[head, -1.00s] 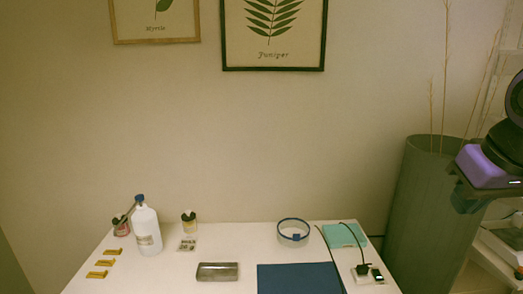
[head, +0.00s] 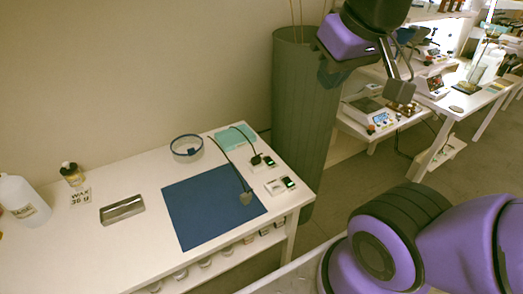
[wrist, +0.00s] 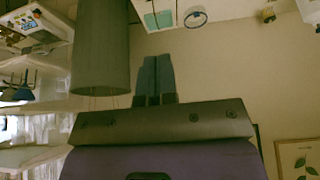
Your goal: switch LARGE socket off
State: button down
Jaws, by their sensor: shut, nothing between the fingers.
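Two small white socket units sit at the right end of the white table (head: 150,172). The rear socket (head: 262,162) has a black plug in it and a dark switch with a green patch. The front socket (head: 281,186) has a similar switch and no plug in it that I can make out. I cannot read any LARGE label, so I cannot tell which is which. My gripper (head: 332,76) is shut and empty, raised in front of the grey bin, above and to the right of the sockets. Its closed fingers show in the wrist view (wrist: 155,88).
Other benches are at right.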

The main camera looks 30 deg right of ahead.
jog(key=w+d+f+n+g+h, duration=0.1)
jog(key=w+d+f+n, duration=0.1)
jog(key=w, duration=0.3)
jog(key=w+d+f+n+h, duration=0.1)
jog(key=w+d+f+n, duration=0.15)
jog(key=w, duration=0.25)
jog(key=n+g+y, duration=0.2)
jog(key=n+g, duration=0.1)
jog(key=n, duration=1.1)
send_over(286, 179)
jog(key=s, duration=0.2)
notch_tip(286, 179, down, 34)
jog(key=r, duration=0.1)
jog(key=shift+s+f, duration=0.2)
jog(key=shift+f, duration=0.45)
jog(key=shift+f, duration=0.1)
jog(key=f, duration=0.4)
jog(key=w+f, duration=0.1)
jog(key=f, duration=0.4)
jog(key=w+f, duration=0.1)
jog(key=f, duration=0.3)
jog(key=shift+f, duration=0.35)
